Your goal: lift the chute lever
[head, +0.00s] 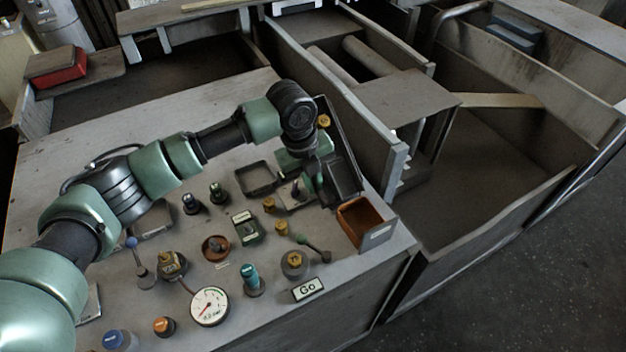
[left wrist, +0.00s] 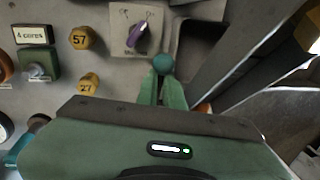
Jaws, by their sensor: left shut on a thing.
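The chute lever's round teal knob (left wrist: 163,64) shows in the left wrist view, between the fingertips of my left gripper (left wrist: 163,88). The gripper is shut on it. The lever's shaft is hidden behind the fingers. In the head view my left gripper (head: 313,188) is low over the right part of the panel, just right of the purple rotary switch (head: 295,190), and it hides the knob. The purple switch also shows in the left wrist view (left wrist: 138,36), a little up and left of the knob. My right gripper is not in view.
A dark open chute (head: 345,180) and an orange-lined bin (head: 365,222) stand right of the gripper. Yellow hex knobs (head: 269,205), a green box (head: 246,228), a green-knobbed lever (head: 312,247) and a gauge (head: 209,306) crowd the panel. A high wall (head: 365,130) rises behind.

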